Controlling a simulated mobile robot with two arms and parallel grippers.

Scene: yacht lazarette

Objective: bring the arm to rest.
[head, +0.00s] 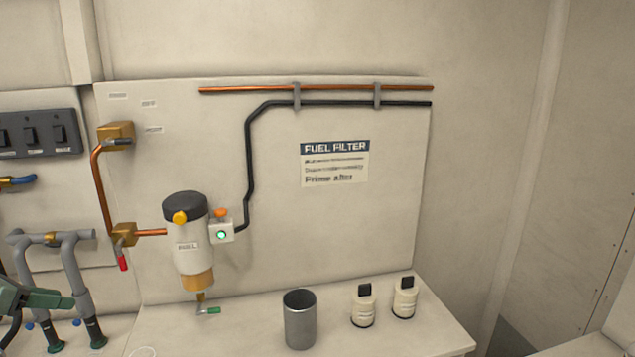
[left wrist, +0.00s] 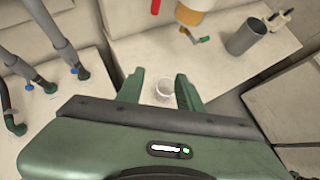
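My left gripper (head: 58,300) is green and shows at the lower left edge of the head view, in front of the grey pipes. In the left wrist view its two fingers (left wrist: 160,76) stand apart with nothing held between them. A small pale cup (left wrist: 163,92) shows beyond the gap, on the bench; only its rim (head: 142,352) shows at the bottom of the head view. My right gripper is in neither view.
The fuel filter (head: 190,245) hangs on the panel, with a green-tipped drain lever (head: 208,310) below. A metal canister (head: 300,320) and two white bottles (head: 363,306) (head: 404,298) stand on the bench (head: 250,332). Grey pipes (head: 72,275) rise at left.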

